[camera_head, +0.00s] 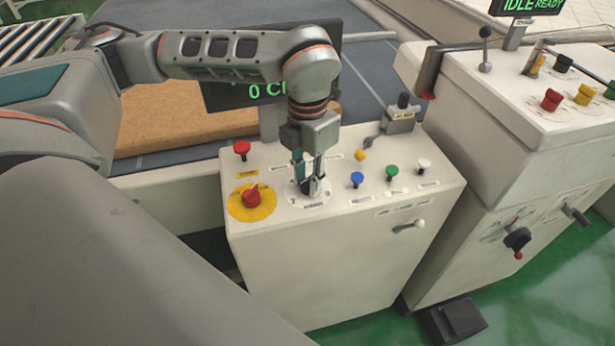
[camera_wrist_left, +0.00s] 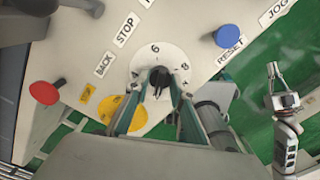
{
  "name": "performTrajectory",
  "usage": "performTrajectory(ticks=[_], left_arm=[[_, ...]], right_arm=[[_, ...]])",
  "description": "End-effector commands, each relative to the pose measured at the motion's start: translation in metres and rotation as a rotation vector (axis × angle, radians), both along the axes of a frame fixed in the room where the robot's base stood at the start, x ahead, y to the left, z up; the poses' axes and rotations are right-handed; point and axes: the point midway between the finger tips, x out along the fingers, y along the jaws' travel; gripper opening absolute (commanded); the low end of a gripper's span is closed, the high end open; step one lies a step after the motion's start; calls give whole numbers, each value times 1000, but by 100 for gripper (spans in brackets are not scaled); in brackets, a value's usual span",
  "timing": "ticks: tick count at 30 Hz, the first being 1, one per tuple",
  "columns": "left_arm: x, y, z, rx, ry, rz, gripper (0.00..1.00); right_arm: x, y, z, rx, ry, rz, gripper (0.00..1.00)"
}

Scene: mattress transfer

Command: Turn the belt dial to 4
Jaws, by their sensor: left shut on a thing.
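The belt dial has a white disc (camera_head: 322,198) on top of the near cream console, and a dark knob at its centre. In the left wrist view the disc (camera_wrist_left: 146,62) shows the figures 6 and 8; the knob (camera_wrist_left: 159,73) is between my fingers. My left gripper (camera_head: 311,186) points down over the dial, and its fingers (camera_wrist_left: 158,88) are shut on the knob. The fingers hide part of the scale, and I cannot tell which figure the knob points to. My right gripper (camera_wrist_left: 274,76) appears at the right of the left wrist view, away from the dial, too small to judge.
A red knob on a yellow disc (camera_head: 240,206) sits close left of the dial, with a red button (camera_head: 242,148) behind. Blue (camera_head: 357,179), green (camera_head: 392,171) and white (camera_head: 424,165) buttons stand to the right. A dark screen (camera_head: 222,96) and a brown mattress (camera_head: 160,125) lie behind.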

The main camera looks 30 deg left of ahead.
Motion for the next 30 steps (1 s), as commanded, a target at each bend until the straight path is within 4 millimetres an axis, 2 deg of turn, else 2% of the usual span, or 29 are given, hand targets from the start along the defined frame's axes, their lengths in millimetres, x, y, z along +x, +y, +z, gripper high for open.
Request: performTrajectory(ticks=[8, 30], left_arm=[[1, 0, 1, 0, -2, -154, 2], [1, 1, 2, 0, -2, -847, 2]], right_arm=[[0, 0, 1, -2, 3, 0, 0], [1, 0, 16, -1, -3, 1, 0]])
